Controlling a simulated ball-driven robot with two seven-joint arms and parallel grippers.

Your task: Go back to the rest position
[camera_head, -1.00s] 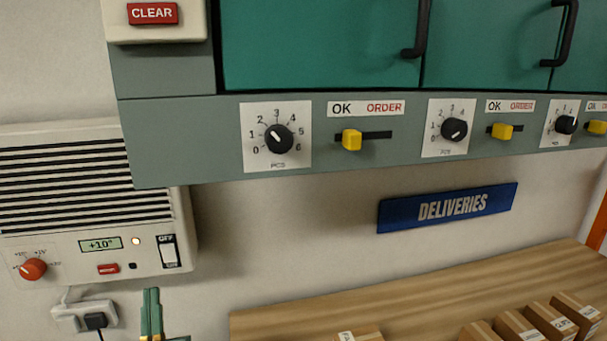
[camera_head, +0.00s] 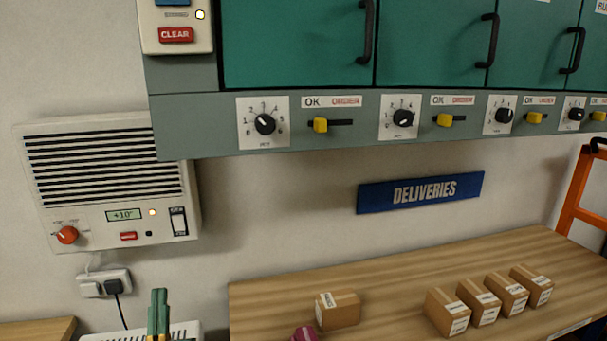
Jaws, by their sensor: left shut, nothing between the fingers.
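My left gripper (camera_head: 158,313) shows at the bottom left of the head view. Its two green fingers point up and are pressed together, with nothing between them. It is in front of the wall, below the white wall unit (camera_head: 107,180), and left of the wooden table (camera_head: 262,290). The rest of the left arm is below the picture.
Several cardboard boxes (camera_head: 338,310) stand on the table. A magenta thing (camera_head: 305,334) is cut off at the bottom edge. Green cabinets (camera_head: 300,45) with knobs and yellow sliders hang above a blue DELIVERIES sign (camera_head: 420,192). An orange frame (camera_head: 575,195) stands at right.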

